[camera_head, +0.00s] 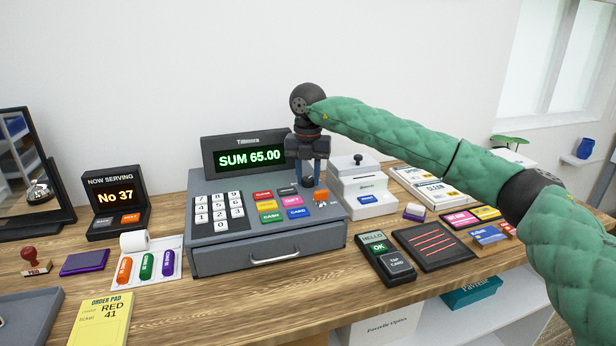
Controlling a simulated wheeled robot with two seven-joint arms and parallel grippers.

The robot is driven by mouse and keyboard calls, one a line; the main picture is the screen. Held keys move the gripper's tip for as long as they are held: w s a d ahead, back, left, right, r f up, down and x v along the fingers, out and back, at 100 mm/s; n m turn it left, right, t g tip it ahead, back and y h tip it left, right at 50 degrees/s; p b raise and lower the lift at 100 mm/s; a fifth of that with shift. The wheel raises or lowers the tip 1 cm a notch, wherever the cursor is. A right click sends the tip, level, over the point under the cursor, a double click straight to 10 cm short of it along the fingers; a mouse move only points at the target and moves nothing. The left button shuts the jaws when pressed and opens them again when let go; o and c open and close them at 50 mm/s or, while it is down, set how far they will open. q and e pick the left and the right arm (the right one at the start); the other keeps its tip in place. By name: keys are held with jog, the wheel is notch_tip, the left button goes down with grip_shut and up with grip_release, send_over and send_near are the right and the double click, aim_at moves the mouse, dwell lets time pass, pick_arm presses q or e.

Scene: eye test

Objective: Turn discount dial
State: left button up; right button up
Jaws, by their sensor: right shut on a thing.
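A grey cash register (268,238) stands on the wooden counter, and its screen (250,158) reads "SUM 65.00". My right gripper (308,181) points straight down over the right rear part of its top. Its two fingers are shut on a small dark knob, the discount dial (308,182), which is mostly hidden between them. No marks around the dial can be read. My left gripper is not in view.
Number keys (219,210) and coloured keys (268,205) lie left of the dial, with a small orange piece (320,195) just in front of it. A white box-like device (360,185) stands close on the right. A card terminal (386,258) is front right.

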aim_at(308, 178)
jog(key=shift+r, duration=0.15)
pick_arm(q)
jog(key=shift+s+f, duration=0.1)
pick_arm(e)
jog(key=o, duration=1)
jog(key=shift+c, duration=0.2)
jog(key=shift+w+r, duration=0.1)
jog(key=shift+r, duration=0.35)
notch_tip(308, 178, up, 6)
jog(key=shift+r+b, duration=0.15)
jog(key=shift+b, duration=0.45)
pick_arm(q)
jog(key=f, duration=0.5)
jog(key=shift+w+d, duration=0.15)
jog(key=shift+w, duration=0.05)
pick_arm(e)
jog(key=shift+r, duration=0.2)
